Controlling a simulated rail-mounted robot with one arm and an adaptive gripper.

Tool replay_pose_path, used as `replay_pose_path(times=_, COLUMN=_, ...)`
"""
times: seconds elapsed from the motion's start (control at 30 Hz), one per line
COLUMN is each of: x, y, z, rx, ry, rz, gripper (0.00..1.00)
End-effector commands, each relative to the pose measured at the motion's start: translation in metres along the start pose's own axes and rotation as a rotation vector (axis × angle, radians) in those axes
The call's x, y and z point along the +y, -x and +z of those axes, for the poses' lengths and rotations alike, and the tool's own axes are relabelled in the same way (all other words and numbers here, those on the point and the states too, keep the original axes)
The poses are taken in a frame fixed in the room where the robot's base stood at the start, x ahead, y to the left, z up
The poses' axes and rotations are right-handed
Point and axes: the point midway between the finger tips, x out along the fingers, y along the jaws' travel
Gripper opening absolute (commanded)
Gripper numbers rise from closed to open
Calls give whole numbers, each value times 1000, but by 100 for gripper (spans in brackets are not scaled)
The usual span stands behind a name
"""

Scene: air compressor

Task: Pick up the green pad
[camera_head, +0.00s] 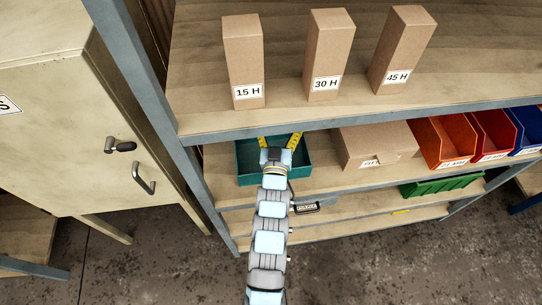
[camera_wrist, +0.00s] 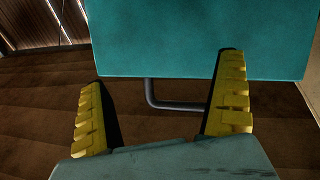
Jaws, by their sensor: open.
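My gripper (camera_head: 280,138) is open, its two yellow fingers apart, over a teal open-topped tray (camera_head: 246,168) on the middle shelf. The arm covers part of the tray. In the wrist view my gripper (camera_wrist: 163,72) has nothing between its fingers. A flat teal surface (camera_wrist: 200,38) fills the top of that view, beyond the fingers, with a bent dark rod (camera_wrist: 178,106) below it. I cannot tell whether this surface is the pad or the tray's wall. No separate green pad is clear in the head view.
A cardboard box (camera_head: 378,140) stands right of the tray, then orange (camera_head: 443,135), red (camera_head: 492,130) and blue (camera_head: 527,122) bins. Cartons 15 H (camera_head: 243,60), 30 H (camera_head: 328,50) and 45 H (camera_head: 402,45) stand on the shelf above. A grey post (camera_head: 150,80) is at left.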

Motion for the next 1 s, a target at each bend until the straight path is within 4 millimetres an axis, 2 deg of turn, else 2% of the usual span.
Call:
replay_pose_path(times=0.2, x=0, y=-17, z=19, rx=-181, ry=15, rz=-19, gripper=100)
replay_pose_path(times=0.57, x=0, y=-22, z=45, rx=-465, ry=29, rz=-67, gripper=100)
replay_pose_path(times=0.77, x=-2, y=-10, z=61, rx=-661, ry=32, rz=-112, gripper=100)
replay_pose_path(times=1.0, x=-5, y=16, z=68, rx=-899, ry=28, rz=-185, gripper=100)
